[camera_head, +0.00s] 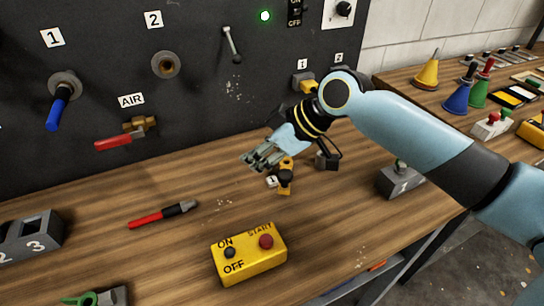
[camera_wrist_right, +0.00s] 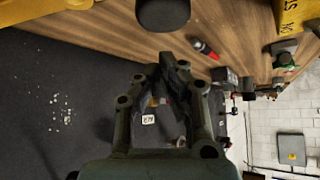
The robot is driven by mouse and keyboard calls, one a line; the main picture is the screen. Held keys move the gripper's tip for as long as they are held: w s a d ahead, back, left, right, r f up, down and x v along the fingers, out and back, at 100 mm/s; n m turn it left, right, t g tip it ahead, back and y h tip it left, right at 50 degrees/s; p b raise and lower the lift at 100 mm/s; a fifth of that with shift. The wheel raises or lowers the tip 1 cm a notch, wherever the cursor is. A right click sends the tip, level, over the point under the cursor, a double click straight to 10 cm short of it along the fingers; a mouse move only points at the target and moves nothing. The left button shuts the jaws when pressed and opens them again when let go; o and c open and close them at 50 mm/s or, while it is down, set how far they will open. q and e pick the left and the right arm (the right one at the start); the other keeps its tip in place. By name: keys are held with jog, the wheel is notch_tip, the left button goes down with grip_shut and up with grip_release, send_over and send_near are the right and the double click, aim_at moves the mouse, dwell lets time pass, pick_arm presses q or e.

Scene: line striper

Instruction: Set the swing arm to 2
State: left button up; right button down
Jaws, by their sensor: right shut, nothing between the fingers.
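Small tags 1 (camera_head: 302,64) and 2 (camera_head: 338,57) sit on the dark panel above two grey blocks, in the head view. A yellow piece (camera_head: 307,87) is at the block under tag 1; it may be part of the swing arm, but my right wrist hides much around it. My right gripper (camera_head: 250,161) is shut and empty, above the bench and in front of the panel. Its fingers (camera_wrist_right: 176,66) also show in the right wrist view. A yellow piece with a black knob (camera_head: 285,176) is just below and right of the fingertips. My left gripper is out of view.
A black piece with a curved handle (camera_head: 327,159) stands beside my right wrist. A yellow ON/OFF START box (camera_head: 249,256) and a red-black marker (camera_head: 162,214) lie on the bench. A grey box marked 1 (camera_head: 401,180) is under my forearm.

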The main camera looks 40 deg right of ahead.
jog(key=s+d, duration=0.1)
jog(key=s+d+p, duration=0.1)
jog(key=shift+s+f, duration=0.15)
jog(key=shift+s, duration=0.15)
jog(key=shift+d, duration=0.1)
